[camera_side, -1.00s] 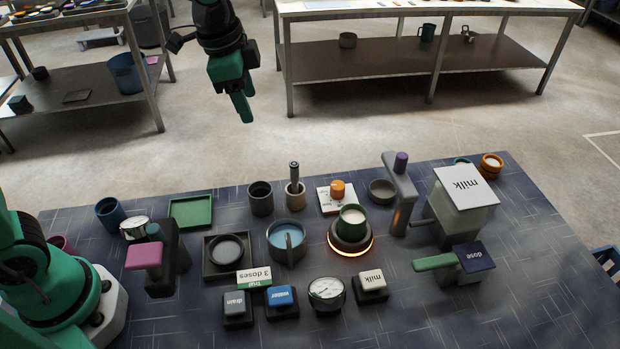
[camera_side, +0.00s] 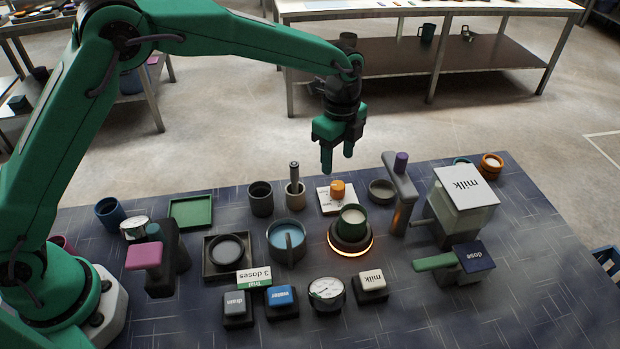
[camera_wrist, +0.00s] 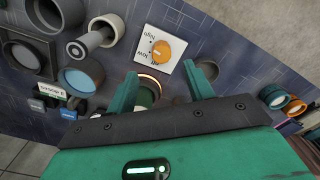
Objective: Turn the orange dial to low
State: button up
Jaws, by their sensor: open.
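The orange dial (camera_side: 338,188) sits on a white plate (camera_side: 328,204) at the back middle of the table. In the wrist view the dial (camera_wrist: 161,50) shows from above, with "high" and "low" printed on the plate (camera_wrist: 180,27) and a third word I cannot read. My gripper (camera_side: 338,158) is above the dial in the side view, fingers pointing down, apart from it. It is open and empty. In the wrist view the dial appears beyond and between the two fingertips (camera_wrist: 167,75).
A green cup (camera_side: 351,217) stands on a glowing round heater (camera_side: 350,246) just in front of the dial.

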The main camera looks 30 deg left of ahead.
aim_at(338, 185)
jog(key=shift+w+d+f, duration=0.1)
jog(key=shift+d+f, duration=0.15)
jog(key=shift+f, duration=0.1)
jog(key=shift+f, duration=0.15)
jog(key=shift+f, duration=3.75)
jog(key=c, duration=1)
